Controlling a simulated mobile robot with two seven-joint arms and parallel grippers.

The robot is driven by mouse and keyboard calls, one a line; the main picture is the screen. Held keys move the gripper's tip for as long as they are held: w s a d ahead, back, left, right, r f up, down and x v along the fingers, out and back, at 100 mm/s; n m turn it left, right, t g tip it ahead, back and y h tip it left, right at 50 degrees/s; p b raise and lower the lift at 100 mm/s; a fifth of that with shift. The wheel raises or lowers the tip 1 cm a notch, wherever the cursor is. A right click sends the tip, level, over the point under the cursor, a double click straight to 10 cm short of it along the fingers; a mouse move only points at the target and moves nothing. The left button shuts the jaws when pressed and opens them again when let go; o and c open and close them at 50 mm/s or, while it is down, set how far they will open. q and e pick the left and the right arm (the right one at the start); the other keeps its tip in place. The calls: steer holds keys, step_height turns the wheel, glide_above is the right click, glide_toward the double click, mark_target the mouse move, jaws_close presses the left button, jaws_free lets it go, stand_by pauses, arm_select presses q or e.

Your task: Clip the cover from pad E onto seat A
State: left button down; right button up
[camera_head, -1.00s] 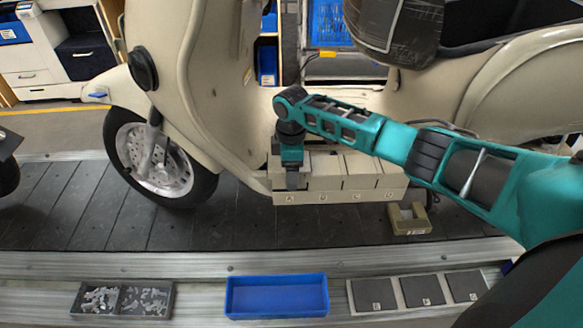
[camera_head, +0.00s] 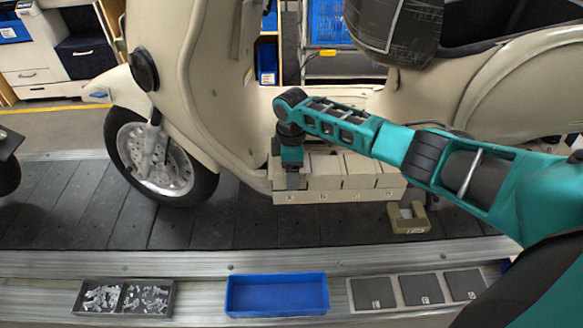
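A row of beige blocks (camera_head: 345,180) with small letters along its front lies beneath the scooter's floorboard. Seat A (camera_head: 290,197) is at its left end, marked by a letter that looks like A. My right gripper (camera_head: 293,182) points straight down onto this left end, touching or nearly so. Its fingers are dark and small, and I cannot tell whether they hold a cover. Three dark square pads (camera_head: 421,290) lie at the bottom right and look bare; their letters are too small to read, so I cannot tell which is E. My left gripper is out of view.
A tan U-shaped piece (camera_head: 408,217) lies on the slats right of the row. A blue tray (camera_head: 277,295) and a dark box of small pale parts (camera_head: 124,298) stand along the front ledge. The scooter's front wheel (camera_head: 160,155) is left of my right gripper.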

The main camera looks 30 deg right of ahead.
stand_by(0.3)
steer(key=o, duration=1.1)
steer(key=shift+r, duration=0.1)
steer(key=shift+w+d+r, duration=0.1)
